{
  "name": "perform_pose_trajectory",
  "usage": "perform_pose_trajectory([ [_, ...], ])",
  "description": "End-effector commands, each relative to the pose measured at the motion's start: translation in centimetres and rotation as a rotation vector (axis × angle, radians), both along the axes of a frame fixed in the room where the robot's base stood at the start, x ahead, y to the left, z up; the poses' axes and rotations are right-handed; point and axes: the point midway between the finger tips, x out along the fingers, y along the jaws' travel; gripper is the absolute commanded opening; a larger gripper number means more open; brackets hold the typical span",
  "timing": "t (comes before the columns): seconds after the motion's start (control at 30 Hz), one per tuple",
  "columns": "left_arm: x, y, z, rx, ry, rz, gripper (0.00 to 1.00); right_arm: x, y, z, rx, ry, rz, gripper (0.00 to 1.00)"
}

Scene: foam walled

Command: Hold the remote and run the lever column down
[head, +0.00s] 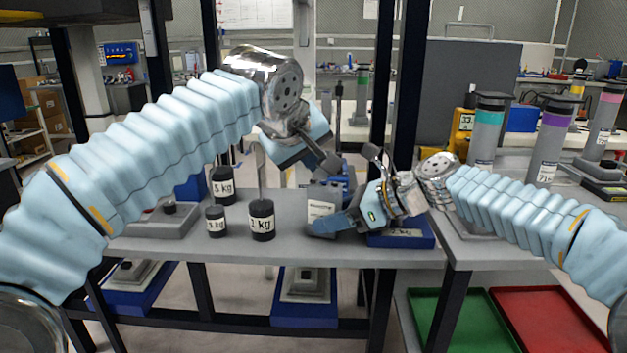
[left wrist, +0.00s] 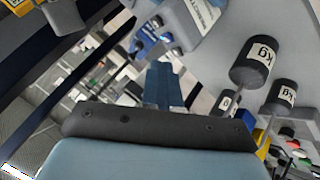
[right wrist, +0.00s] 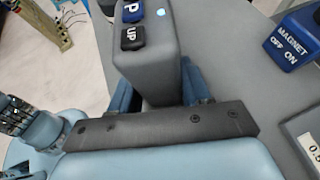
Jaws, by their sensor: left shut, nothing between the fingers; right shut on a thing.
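The remote (right wrist: 150,65) is a grey box with a black UP button and a blue button on its face. My right gripper (right wrist: 158,100) is shut on it, with a blue finger along each side. In the head view, the remote (head: 322,207) with a white label stands above the table at my right gripper (head: 328,200). My left gripper (head: 332,166) is shut and empty just above the remote. Its blue fingers (left wrist: 163,85) meet in the left wrist view, apart from the remote (left wrist: 195,20). I cannot tell for sure which upright is the lever column.
Several black weights, such as the 1 kg one (head: 262,222), stand on the grey table (head: 290,250) left of the remote. A blue magnet box (right wrist: 297,40) is to the right in the right wrist view. Green (head: 450,318) and red (head: 548,320) trays lie low at right.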

Motion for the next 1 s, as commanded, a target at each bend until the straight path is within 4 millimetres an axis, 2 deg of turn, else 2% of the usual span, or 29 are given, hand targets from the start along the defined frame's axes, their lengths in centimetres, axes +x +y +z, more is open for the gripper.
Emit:
perform_pose_trajectory([
  [1.0, 0.0, 0.0, -1.0, 0.000, 0.000, 0.000, 0.00, 0.0, 0.0, 0.0, 0.000, 0.000, 0.000, 0.30],
])
